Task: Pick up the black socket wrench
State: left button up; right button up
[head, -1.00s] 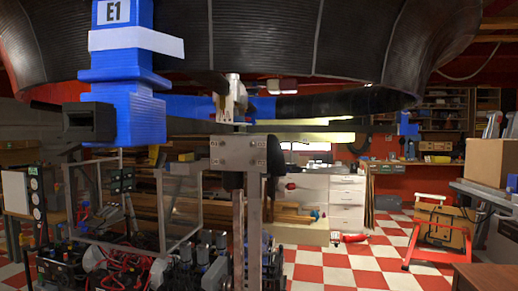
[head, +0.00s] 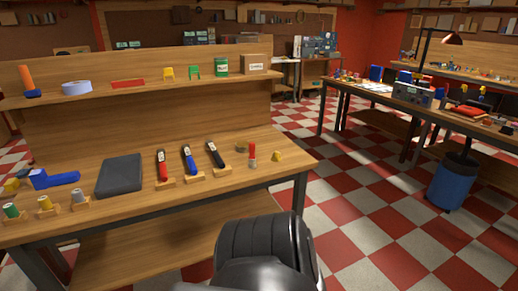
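A black-handled tool (head: 214,153), which looks like the black socket wrench, leans in a small wooden holder on the workbench (head: 262,183). It is the rightmost of three similar tools. A blue one (head: 188,158) is just left of it, and a red one (head: 162,164) is further left. All three are tilted, handles up, and apart from each other. Neither of my grippers shows in the head view. A dark rounded part of my own body fills the bottom centre, in front of the bench.
A dark grey case (head: 120,175) lies left of the tools. A red-handled item (head: 252,153) and a yellow piece (head: 277,156) are to their right. A shelf (head: 140,92) runs above the bench's rear. Checkered floor is open to the right, before another table (head: 350,88).

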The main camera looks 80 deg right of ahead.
aim_at(210, 147)
jog(key=z, duration=2.3)
